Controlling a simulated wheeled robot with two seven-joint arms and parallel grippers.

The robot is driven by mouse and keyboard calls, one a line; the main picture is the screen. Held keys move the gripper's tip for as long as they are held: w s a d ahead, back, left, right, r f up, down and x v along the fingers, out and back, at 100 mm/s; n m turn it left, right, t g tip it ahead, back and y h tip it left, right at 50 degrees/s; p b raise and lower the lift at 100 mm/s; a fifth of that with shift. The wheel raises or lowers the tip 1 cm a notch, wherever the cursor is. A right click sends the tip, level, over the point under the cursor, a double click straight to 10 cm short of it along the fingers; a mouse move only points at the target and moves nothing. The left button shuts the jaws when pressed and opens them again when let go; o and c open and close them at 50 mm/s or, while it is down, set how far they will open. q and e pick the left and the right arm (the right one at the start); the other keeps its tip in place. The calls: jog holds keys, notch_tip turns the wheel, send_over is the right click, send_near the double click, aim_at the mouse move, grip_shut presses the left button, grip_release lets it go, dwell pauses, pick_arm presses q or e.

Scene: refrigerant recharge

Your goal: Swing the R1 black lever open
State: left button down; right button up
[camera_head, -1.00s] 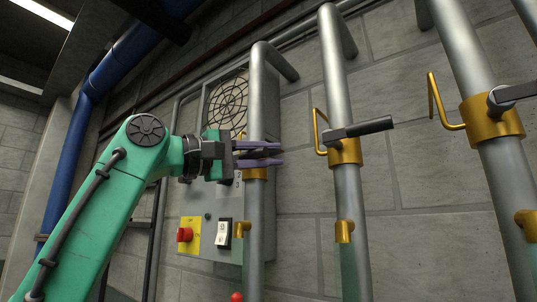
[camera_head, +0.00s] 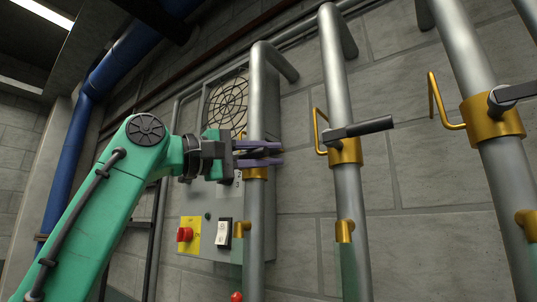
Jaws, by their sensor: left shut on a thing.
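My left gripper (camera_head: 262,153) reaches in from the left on its green arm. Its purple fingers are at the brass valve (camera_head: 256,173) on the leftmost grey pipe. The fingers are shut on a black lever, which they mostly hide. I cannot tell the lever's exact angle. Another black lever (camera_head: 362,128) sticks out to the right from the brass valve (camera_head: 345,152) on the middle pipe. A third black lever (camera_head: 512,94) is on the brass valve (camera_head: 492,117) at the right. No pipe label is readable. My right gripper is not in view.
Behind the leftmost pipe is a grey panel with a round fan grille (camera_head: 227,104), a red knob (camera_head: 184,234) and a white switch (camera_head: 223,234). Brass hooks (camera_head: 320,128) stand beside the valves. The grey block wall is behind the pipes.

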pick_arm(q)
jog(key=shift+d+f, duration=0.1)
jog(key=shift+f, duration=0.05)
jog(key=shift+w+a+f+m+g+y, duration=0.15)
jog(key=shift+f+m+g+y, duration=0.25)
jog(key=shift+f+m, duration=0.55)
jog(key=shift+w+a+f+m+g+y, duration=0.1)
jog(key=shift+f+m+g+y, duration=0.35)
jog(key=shift+m, duration=0.85)
jog(key=shift+w+a+f+m+g+y, duration=0.15)
jog(key=shift+f+m+g+y, duration=0.15)
jog(key=shift+f+m, duration=0.65)
jog(key=shift+r, duration=0.1)
jog(key=c, duration=0.8)
grip_release()
jog(key=shift+s, duration=0.15)
jog(key=shift+o, duration=0.2)
jog(key=shift+r, duration=0.15)
jog(key=shift+s+m, duration=0.1)
jog(key=shift+m, duration=0.2)
jog(key=shift+a, duration=0.1)
